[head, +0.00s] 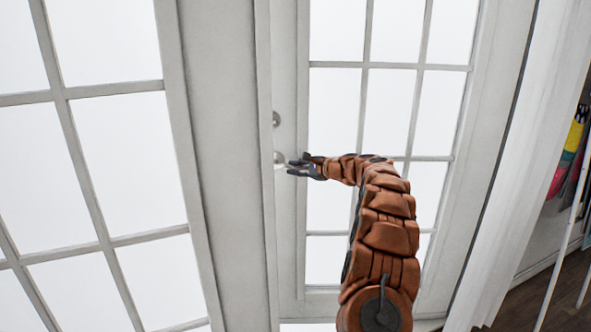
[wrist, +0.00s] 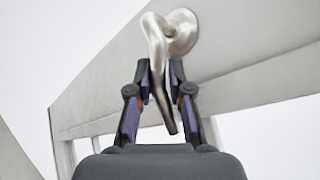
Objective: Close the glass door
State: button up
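The glass door (head: 287,215) has a white frame and several panes and stands in the middle of the head view. I cannot tell how far ajar it is. Its silver lever handle (head: 279,158) sits on the left stile, below a round lock (head: 276,119). My gripper (head: 291,164) is at the handle, reaching in from the right. In the wrist view, the handle (wrist: 157,55) hangs between my two dark fingers, with gaps beside its lower part. The fingers are apart and around it. Contact at the fingertips is unclear.
Another white paned panel (head: 215,150) fills the left side. A white curtain (head: 530,150) hangs on the right. Beyond it are colourful items (head: 570,150), thin white poles (head: 565,240) and dark wooden floor (head: 550,290).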

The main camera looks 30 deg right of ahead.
aim_at(292, 179)
grip_shut()
jog(key=shift+f, duration=0.1)
dwell(0.3)
jog(key=f+m+t+b, duration=0.1)
jog(key=b, duration=0.1)
jog(key=f+m+t+y+b, duration=0.1)
jog(key=t+b, duration=0.1)
jog(key=a+f+m+t+y+b, duration=0.1)
jog(key=f+m+t+b, duration=0.1)
jog(key=b, duration=0.1)
jog(key=shift+w, duration=0.35)
jog(key=shift+r, duration=0.1)
dwell(0.6)
